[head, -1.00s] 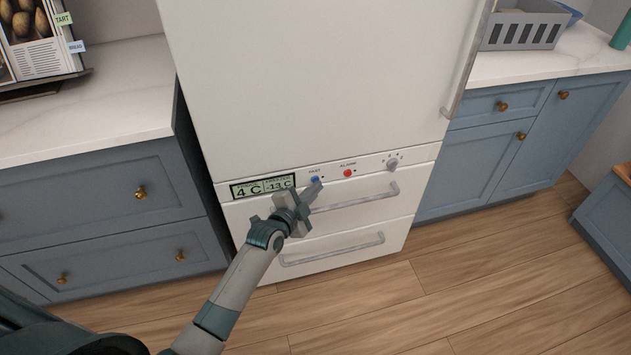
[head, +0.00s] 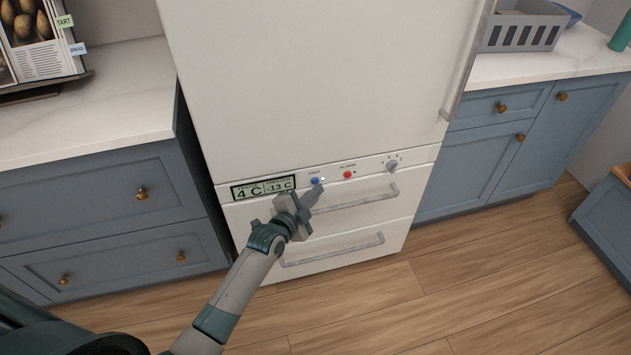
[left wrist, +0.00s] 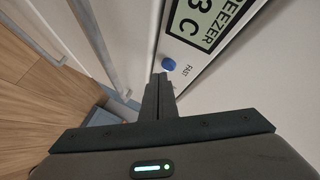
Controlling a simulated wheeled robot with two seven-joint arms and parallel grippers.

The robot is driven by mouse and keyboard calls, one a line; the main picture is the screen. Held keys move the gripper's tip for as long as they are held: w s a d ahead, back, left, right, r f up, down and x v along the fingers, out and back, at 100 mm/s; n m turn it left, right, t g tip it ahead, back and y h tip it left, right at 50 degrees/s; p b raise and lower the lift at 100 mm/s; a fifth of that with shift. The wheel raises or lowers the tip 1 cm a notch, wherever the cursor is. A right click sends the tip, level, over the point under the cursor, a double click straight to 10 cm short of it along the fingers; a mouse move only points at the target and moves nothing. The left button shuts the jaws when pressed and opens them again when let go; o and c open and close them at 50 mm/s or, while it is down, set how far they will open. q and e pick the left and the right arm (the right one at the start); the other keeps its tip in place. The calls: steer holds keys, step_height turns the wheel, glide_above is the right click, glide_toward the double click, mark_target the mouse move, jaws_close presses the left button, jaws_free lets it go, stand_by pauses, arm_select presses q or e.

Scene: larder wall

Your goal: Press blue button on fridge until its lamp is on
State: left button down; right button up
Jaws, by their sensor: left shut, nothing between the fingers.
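The white fridge (head: 320,80) has a control strip with a blue button (head: 315,181), labelled FAST, between the display and a red button. A small lamp (head: 323,179) just right of the blue button shows as a bright, whitish spot, so it looks lit. My left gripper (head: 318,188) is shut and empty, its tips just below and right of the blue button. In the left wrist view the blue button (left wrist: 169,64) sits just beyond the fingertips (left wrist: 160,80), with a small gap apparent. The lamp is not seen there. My right gripper is not in view.
The display (head: 263,188) reads 4 C and -13 C. A red ALARM button (head: 348,174) and a grey knob (head: 392,166) sit to the right. Drawer handles (head: 350,203) stick out below the strip. Blue cabinets (head: 480,150) flank the fridge; the wooden floor in front is clear.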

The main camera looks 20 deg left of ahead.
arm_select(q)
steer(key=shift+s+d, duration=0.1)
steer(key=shift+s, duration=0.05)
steer(key=s+d+p, duration=0.2)
steer(key=s, duration=0.1)
steer(key=s+d+p, duration=0.1)
steer(key=shift+s+d+p, duration=0.1)
steer(key=shift+s+p, duration=0.2)
steer(key=shift+s, duration=0.1)
stand_by(0.4)
